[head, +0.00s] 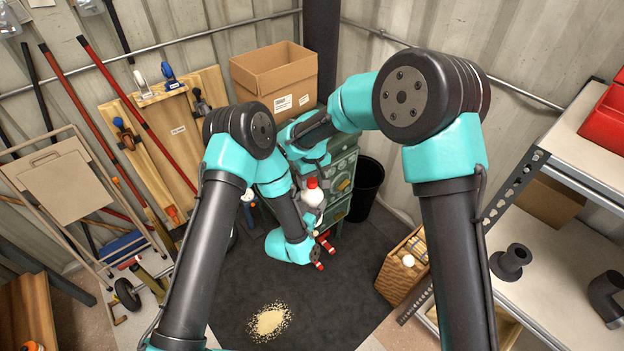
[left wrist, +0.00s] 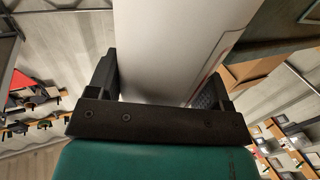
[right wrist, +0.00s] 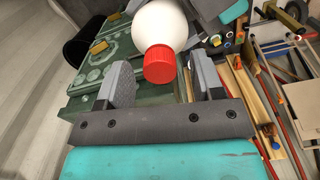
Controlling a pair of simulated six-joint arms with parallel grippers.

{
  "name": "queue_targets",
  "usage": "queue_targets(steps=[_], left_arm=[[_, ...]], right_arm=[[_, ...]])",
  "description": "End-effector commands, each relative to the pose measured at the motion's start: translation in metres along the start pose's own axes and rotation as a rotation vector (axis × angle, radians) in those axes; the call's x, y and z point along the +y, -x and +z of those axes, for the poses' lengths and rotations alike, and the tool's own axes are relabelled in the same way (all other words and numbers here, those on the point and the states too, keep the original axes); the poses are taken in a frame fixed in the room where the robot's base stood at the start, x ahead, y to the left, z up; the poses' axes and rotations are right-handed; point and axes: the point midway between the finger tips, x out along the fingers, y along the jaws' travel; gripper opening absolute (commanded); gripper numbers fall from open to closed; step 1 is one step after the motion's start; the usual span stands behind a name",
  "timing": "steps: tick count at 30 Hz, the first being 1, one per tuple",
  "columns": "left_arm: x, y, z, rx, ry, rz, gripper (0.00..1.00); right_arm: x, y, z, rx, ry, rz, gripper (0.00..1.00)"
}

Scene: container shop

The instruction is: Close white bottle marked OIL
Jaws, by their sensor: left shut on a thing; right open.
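A white bottle (head: 312,196) with a red cap (head: 312,183) is in the middle of the head view, in front of the green cabinet. My left gripper (left wrist: 158,88) is shut on the bottle, whose white side (left wrist: 170,45) fills the middle of the left wrist view. My right gripper (right wrist: 155,85) is open and empty. In its view the red cap (right wrist: 160,64) sits on the white bottle (right wrist: 160,25) and shows between the fingers, apart from both. I cannot tell how tightly the cap sits. No OIL marking is legible.
A green cabinet (head: 342,172) and a black bin (head: 367,187) stand behind the bottle. A cardboard box (head: 275,72) is at the back. A wicker basket (head: 398,273) is at right. Pale grains (head: 269,321) lie on the dark mat (head: 330,310). Shelves (head: 560,250) flank the right.

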Motion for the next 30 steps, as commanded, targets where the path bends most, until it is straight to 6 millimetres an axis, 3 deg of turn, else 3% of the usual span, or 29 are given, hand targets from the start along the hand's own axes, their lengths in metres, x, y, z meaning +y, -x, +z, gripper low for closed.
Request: queue_targets(steps=[5, 18, 24, 30], left_arm=[[0.000, 0.000, 0.000, 0.000, 0.000, 0.000, 0.07], [0.000, 0.000, 0.000, 0.000, 0.000, 0.000, 0.07], [0.000, 0.000, 0.000, 0.000, 0.000, 0.000, 0.07], [0.000, 0.000, 0.000, 0.000, 0.000, 0.000, 0.07]], right_arm=[[0.000, 0.021, -0.001, 0.004, 0.000, 0.000, 0.61], [0.000, 0.099, -0.001, 0.004, -0.001, 0.000, 0.61], [0.000, 0.115, 0.000, 0.001, 0.001, 0.000, 0.61], [0.000, 0.116, 0.000, 0.000, 0.001, 0.000, 0.61]])
